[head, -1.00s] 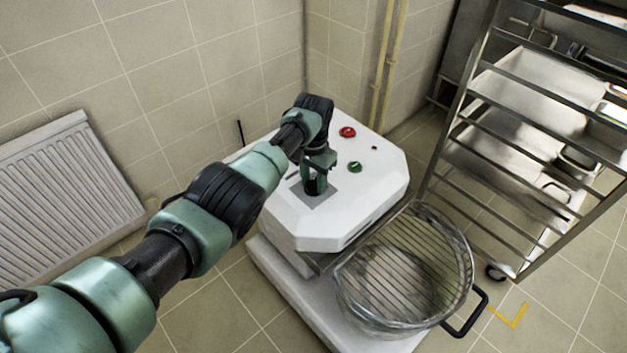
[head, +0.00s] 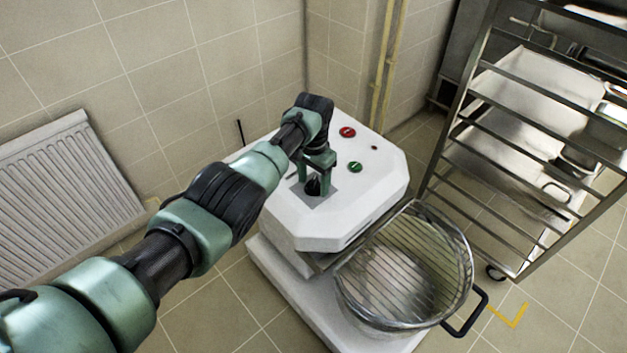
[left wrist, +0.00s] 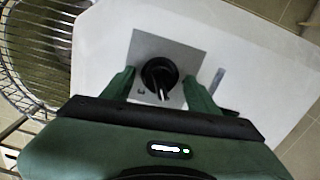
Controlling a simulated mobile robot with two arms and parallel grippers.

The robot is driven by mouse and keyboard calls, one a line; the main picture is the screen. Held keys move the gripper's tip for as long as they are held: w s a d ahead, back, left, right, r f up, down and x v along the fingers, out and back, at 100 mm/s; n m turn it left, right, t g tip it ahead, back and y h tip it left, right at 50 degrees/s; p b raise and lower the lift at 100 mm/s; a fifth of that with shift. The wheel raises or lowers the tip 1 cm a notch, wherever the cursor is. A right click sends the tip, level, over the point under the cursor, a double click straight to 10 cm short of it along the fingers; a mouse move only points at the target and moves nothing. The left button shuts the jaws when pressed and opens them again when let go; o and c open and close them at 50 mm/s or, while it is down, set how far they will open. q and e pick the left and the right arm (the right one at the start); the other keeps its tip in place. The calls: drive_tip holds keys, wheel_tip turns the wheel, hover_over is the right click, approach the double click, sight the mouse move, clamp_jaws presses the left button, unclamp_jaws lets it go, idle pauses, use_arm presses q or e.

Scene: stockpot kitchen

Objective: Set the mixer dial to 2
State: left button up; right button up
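The mixer dial (head: 313,187) is a black round knob on a grey plate (head: 322,202) on top of the white mixer (head: 375,195). In the left wrist view the dial (left wrist: 159,74) shows from above, with a light pointer mark towards the gripper's palm. No numbers are readable on the plate. My left gripper (head: 315,183) is over the dial. Its two green fingers are apart, one on each side of the dial, with a visible gap to it in the left wrist view (left wrist: 159,79). My right gripper is not in view.
A red button (head: 347,132) and a green button (head: 355,167) sit on the mixer top near the dial. A wire-guarded bowl (head: 400,270) is at the mixer's front. A metal rack (head: 510,150) stands right, a radiator (head: 65,195) left.

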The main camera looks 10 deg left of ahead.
sight(314, 180)
use_arm(q)
wheel_tip(314, 180, up, 7)
drive_tip(key=shift+f+p, duration=0.2)
drive_tip(key=shift+p, duration=0.6)
drive_tip(key=shift+r, duration=0.6)
drive_tip(key=shift+f, duration=0.1)
